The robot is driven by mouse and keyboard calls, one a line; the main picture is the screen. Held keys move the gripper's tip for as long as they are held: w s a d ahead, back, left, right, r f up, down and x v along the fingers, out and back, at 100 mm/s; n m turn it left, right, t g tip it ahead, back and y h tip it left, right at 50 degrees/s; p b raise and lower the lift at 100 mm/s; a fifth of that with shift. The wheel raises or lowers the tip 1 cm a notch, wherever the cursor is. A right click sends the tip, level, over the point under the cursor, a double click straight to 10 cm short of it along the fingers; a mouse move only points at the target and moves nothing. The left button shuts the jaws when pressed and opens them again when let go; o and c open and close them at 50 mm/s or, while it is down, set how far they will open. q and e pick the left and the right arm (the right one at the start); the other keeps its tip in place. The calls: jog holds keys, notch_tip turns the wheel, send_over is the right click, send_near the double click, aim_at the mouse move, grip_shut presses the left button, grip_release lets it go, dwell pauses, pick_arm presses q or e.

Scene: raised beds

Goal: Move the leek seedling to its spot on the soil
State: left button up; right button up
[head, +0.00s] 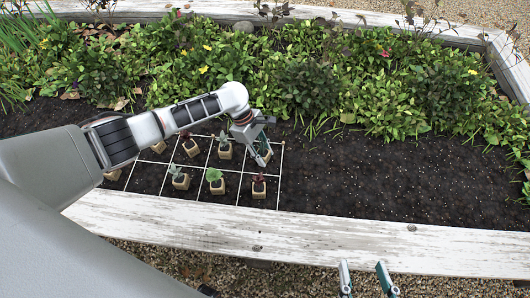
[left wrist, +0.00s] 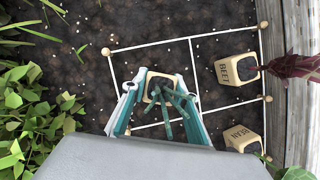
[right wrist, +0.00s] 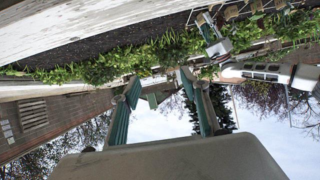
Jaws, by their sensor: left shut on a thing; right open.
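The leek seedling is a small wooden pot (left wrist: 158,86) of dark soil with several dark green stems, in the left wrist view. My left gripper (left wrist: 155,100) is shut on the pot, one finger on each side. In the left wrist view the pot appears over a cell of the white grid (left wrist: 150,42); I cannot tell whether it touches the soil. In the head view my left gripper (head: 263,150) is at the grid's right column and largely hides the pot. My right gripper (head: 364,268) is open and empty near the bottom edge; its fingers (right wrist: 160,88) also show in the right wrist view.
A beet pot (left wrist: 235,70) and a bean pot (left wrist: 242,137) stand near the held pot. Several other potted seedlings (head: 216,185) fill grid cells. Bare soil (head: 390,180) lies to the right. Leafy plants (head: 300,75) are behind, and a white plank edge (head: 300,236) runs in front.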

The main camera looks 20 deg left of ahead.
pick_arm(q)
jog(key=o, duration=1.2)
jog(key=r, duration=0.2)
jog(key=p, duration=0.1)
jog(key=shift+w+a+r, duration=0.3)
jog(key=shift+w+r, duration=0.05)
jog(key=shift+r, duration=0.05)
jog(key=p+v, duration=0.2)
jog(key=v, duration=0.2)
jog(key=p+v, duration=0.2)
jog(key=v, duration=0.3)
jog(key=shift+s+a+r, duration=0.1)
jog(key=shift+s+a, duration=0.15)
jog(key=shift+s, duration=0.05)
pick_arm(e)
jog(key=s+d+f+n+g+h, duration=0.1)
jog(key=s+d+f, duration=0.1)
jog(key=d, duration=0.3)
jog(key=shift+f+n, duration=0.3)
jog(key=shift+f, duration=0.3)
pick_arm(q)
jog(key=shift+d+p, duration=0.1)
jog(key=shift+p, duration=0.2)
pick_arm(e)
jog(key=shift+r, duration=0.1)
